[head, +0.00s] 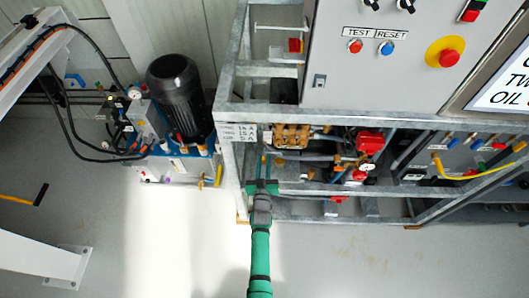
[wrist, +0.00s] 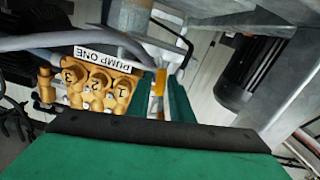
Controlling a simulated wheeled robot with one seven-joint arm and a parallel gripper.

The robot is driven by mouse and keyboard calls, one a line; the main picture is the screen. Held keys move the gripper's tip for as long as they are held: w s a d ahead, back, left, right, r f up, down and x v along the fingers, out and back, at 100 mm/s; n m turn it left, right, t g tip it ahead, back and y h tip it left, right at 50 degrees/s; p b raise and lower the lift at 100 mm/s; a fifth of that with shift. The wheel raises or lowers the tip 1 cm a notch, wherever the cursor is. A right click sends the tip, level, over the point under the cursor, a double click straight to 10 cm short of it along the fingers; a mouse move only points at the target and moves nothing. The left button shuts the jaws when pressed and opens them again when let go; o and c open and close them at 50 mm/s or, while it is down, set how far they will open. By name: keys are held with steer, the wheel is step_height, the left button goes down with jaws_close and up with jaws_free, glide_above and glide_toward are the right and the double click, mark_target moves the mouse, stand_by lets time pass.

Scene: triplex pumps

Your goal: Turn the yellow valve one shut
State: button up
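In the wrist view, a slim yellow valve handle (wrist: 159,84) stands just right of the white "PUMP ONE" label (wrist: 103,58). The green fingers of my gripper (wrist: 160,105) are on either side of it, with only a narrow space between them. I cannot tell whether the fingers touch the handle. In the head view, my gripper (head: 263,172) reaches up to the lower left corner of the pump frame. The valve is too small and covered there to make out clearly.
The brass pump head (wrist: 90,87) sits close left of my gripper, with a grey hose above it. Galvanised frame posts (head: 229,160) stand close by. A black motor (head: 180,95) on a blue unit stands at left. The floor in front is clear.

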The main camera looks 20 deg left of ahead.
steer(key=x, duration=0.4)
steer(key=shift+w+a, duration=0.1)
steer(key=shift+w, duration=0.15)
steer(key=shift+c, duration=0.4)
jaws_close()
